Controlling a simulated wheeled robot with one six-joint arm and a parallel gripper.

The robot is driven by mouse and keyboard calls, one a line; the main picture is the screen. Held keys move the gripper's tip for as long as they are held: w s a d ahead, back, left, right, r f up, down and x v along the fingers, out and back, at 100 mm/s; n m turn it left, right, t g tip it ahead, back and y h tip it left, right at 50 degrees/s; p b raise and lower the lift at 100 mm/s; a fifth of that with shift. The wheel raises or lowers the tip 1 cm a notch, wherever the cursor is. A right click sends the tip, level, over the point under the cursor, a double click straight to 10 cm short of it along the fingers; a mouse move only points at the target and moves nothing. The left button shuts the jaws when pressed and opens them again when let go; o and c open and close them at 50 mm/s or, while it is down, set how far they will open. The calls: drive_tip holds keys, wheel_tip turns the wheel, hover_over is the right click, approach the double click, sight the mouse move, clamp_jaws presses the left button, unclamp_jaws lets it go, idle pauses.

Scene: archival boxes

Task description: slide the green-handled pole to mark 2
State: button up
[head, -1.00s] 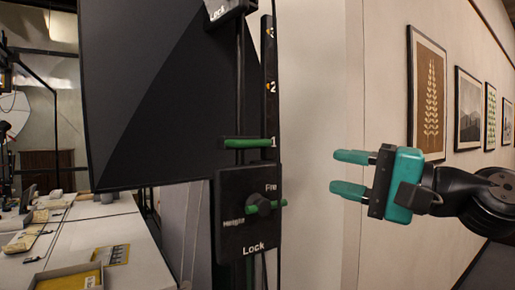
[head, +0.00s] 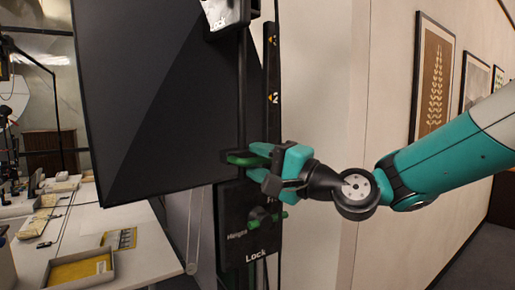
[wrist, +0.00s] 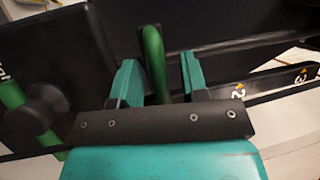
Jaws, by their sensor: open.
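The green handle (head: 240,158) of the dark upright pole (head: 242,90) sits just above the black lock box (head: 238,240). My gripper (head: 262,158) is at the handle with its jaws open. In the wrist view the green handle (wrist: 155,60) stands between my two teal fingers (wrist: 158,82), with gaps on both sides. The dark scale strip (head: 271,70) beside the pole shows mark 2 (head: 274,98), above the handle. Mark 2 also shows in the wrist view (wrist: 238,91). My gripper hides mark 1 in the head view.
A knob with a green bar (head: 262,215) is on the lock box, just below my gripper. A large black panel (head: 165,100) is left of the pole. A pale wall (head: 330,110) is close on the right. A table with trays (head: 140,262) is at lower left.

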drive_tip(key=shift+w+a, duration=0.15)
drive_tip(key=shift+a, duration=0.1)
